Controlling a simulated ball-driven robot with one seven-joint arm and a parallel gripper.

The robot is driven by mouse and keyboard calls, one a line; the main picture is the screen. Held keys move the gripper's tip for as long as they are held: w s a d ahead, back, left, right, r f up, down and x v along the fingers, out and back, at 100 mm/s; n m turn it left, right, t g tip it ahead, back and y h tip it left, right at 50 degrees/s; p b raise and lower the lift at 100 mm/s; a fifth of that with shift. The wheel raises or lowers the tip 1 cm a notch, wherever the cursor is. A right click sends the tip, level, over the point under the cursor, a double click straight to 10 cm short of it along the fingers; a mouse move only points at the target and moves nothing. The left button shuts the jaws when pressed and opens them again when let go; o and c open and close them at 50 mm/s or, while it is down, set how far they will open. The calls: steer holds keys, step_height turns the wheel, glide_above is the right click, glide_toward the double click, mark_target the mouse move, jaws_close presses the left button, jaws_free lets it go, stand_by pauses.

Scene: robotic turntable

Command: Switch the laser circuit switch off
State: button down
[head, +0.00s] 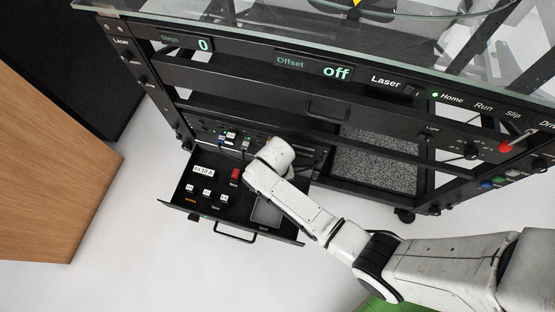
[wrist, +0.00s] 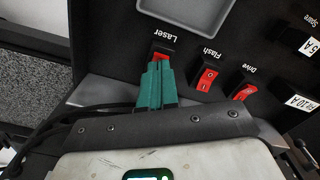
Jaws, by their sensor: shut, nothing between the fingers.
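The laser circuit switch (wrist: 161,54) is a red rocker in a black housing, beside the upside-down label "Laser" in the wrist view. My gripper (wrist: 157,68) has teal fingers, shut together with nothing between them. Their tips are right at the switch and cover its lower part. I cannot tell whether they touch it, and its rocker position is hidden. In the head view my white wrist hides the fingers and this switch, over the open drawer (head: 215,228) of the rack.
Beside the laser switch are two similar red rockers, Flash (wrist: 207,78) and Drive (wrist: 243,91). White fuse blocks marked 10 A (wrist: 300,101) and 5 A (wrist: 309,47) stand further right. A grey recessed tray (wrist: 186,14) lies beyond. A wooden panel (head: 50,170) stands left.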

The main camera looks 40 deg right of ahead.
steer(key=shift+f+b, duration=0.7)
steer(key=shift+f, duration=0.3)
stand_by(0.8)
steer(key=shift+r, duration=0.1)
step_height(320, 180, up, 7)
steer(key=p, duration=0.7)
steer(key=shift+p, duration=0.3)
stand_by(0.4)
